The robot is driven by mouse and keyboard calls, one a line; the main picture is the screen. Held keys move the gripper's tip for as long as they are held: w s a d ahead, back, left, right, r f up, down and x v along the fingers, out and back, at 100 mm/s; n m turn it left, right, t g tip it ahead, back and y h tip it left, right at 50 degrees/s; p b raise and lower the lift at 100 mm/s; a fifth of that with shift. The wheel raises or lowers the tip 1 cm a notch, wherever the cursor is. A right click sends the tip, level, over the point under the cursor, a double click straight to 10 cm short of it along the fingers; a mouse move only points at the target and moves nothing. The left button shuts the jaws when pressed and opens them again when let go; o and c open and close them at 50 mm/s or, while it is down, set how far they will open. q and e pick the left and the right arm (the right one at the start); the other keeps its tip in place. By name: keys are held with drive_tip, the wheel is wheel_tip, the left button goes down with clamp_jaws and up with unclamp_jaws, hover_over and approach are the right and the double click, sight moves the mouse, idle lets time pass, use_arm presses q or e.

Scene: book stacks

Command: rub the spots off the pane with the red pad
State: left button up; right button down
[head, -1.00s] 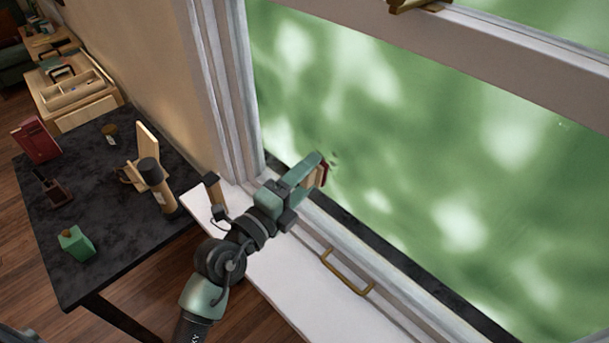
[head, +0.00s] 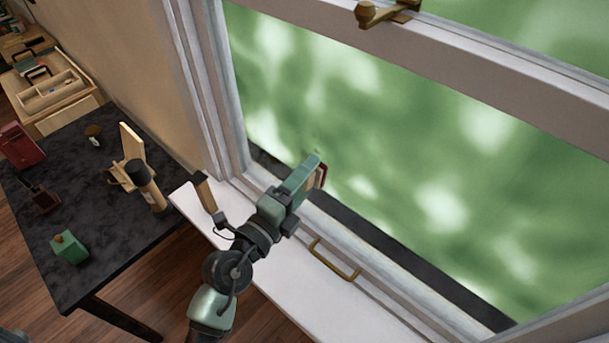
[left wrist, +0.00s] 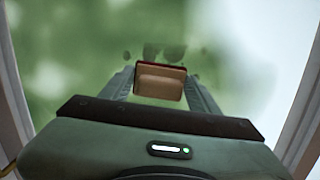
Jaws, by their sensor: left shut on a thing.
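My left gripper (head: 314,174) is shut on the red pad (head: 323,177), a small block with a tan back and a red face turned to the glass. It is at the lower left part of the window pane (head: 400,150). In the left wrist view the pad (left wrist: 160,82) sits between the two fingers. Several dark spots (left wrist: 175,53) show on the pane just beyond the pad's upper edge and beside it. In the head view only a faint trace of the spots shows above the fingers. I cannot tell whether the pad touches the glass. My right gripper is not in view.
The white sill (head: 290,295) with a brass handle (head: 335,260) runs below the pane. A brass latch (head: 385,12) is on the upper sash rail.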

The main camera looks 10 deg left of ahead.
sight(307, 153)
use_arm(q)
drive_tip(key=shift+r, duration=0.4)
drive_tip(key=shift+w+a+p, duration=0.2)
drive_tip(key=shift+w+a, duration=0.35)
drive_tip(key=shift+a, duration=0.3)
drive_tip(key=shift+w+a+p, duration=0.2)
drive_tip(key=shift+w+a, duration=0.35)
drive_tip(key=shift+a, duration=0.25)
drive_tip(key=shift+r+p, duration=0.35)
drive_tip(key=shift+p, duration=0.1)
drive_tip(key=shift+r+p, duration=0.65)
drive_tip(key=shift+p, duration=0.15)
drive_tip(key=shift+s+d+f, duration=0.1)
drive_tip(key=shift+s+d, duration=0.05)
drive_tip(key=shift+d, duration=0.05)
drive_tip(key=shift+s+d+p, duration=0.3)
drive_tip(key=shift+s+d, duration=0.05)
drive_tip(key=shift+d, duration=0.2)
drive_tip(key=shift+s+d, duration=0.65)
drive_tip(key=shift+d, duration=0.3)
